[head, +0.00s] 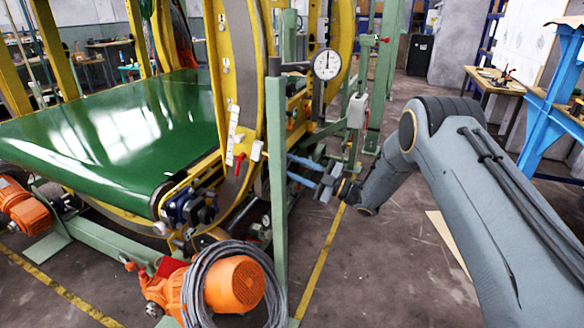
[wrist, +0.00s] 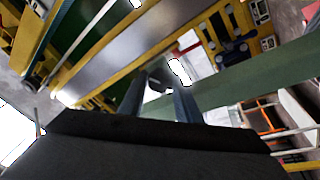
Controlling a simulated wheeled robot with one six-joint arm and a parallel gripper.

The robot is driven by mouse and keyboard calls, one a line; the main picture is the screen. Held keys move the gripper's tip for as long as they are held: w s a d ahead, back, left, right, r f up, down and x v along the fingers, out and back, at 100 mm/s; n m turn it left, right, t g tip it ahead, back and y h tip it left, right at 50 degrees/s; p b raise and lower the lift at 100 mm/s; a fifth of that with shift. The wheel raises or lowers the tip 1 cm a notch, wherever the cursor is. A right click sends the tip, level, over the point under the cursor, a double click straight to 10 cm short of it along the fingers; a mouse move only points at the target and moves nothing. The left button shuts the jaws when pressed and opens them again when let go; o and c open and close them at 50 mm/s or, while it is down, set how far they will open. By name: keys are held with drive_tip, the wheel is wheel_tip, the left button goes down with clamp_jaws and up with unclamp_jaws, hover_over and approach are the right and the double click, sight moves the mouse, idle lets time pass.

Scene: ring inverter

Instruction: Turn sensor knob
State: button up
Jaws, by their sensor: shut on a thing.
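My gripper (head: 290,167) is at the middle of the head view, its two bluish-grey fingers reaching left to just beside the upright green post (head: 277,200). In the wrist view the fingers stand a little apart, with a small grey piece (wrist: 157,81) between their tips. I take this to be the sensor knob, with the gripper shut on it. Its shape and turn angle are too small and too covered to tell. In the head view the knob is hidden by the fingers and post.
The yellow ring frame (head: 235,120) and green conveyor belt (head: 110,125) are on the left. An orange motor (head: 235,284) with coiled grey cable is in front. Open floor (head: 370,270) lies right of the post.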

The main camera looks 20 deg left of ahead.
drive_tip(key=m+b, duration=0.3)
drive_tip(key=m, duration=0.2)
drive_tip(key=shift+f+m, duration=0.1)
drive_tip(key=shift+m, duration=0.3)
drive_tip(key=shift+m+t+b, duration=0.4)
drive_tip(key=shift+m+b, duration=0.25)
drive_tip(key=shift+m, duration=1.95)
drive_tip(key=o, duration=0.8)
